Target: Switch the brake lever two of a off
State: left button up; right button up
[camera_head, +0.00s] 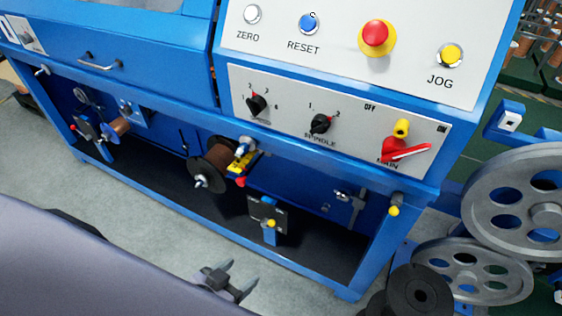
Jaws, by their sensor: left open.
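A blue machine fills the upper view, with an open lower bay. No label names brake lever two of a, so I cannot tell which part it is. Small knobbed parts show in the bay: a red knob (240,182) beside the dark spool (213,167), a yellow knob (271,223) on a dark plate (260,214), and a yellow knob (393,211) under the right end of the panel. My left gripper (243,272) is open and empty at the bottom centre, in front of the bay and apart from the machine. My right gripper is out of view.
The control panel (340,95) carries buttons, two black rotary knobs and a red MAIN switch (404,150). Large grey pulleys (520,205) stand at the right, with a black spool (418,295) below. Grey floor (150,220) is clear before the bay.

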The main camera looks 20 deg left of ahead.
aim_at(265, 223)
jog(key=u, duration=0.85)
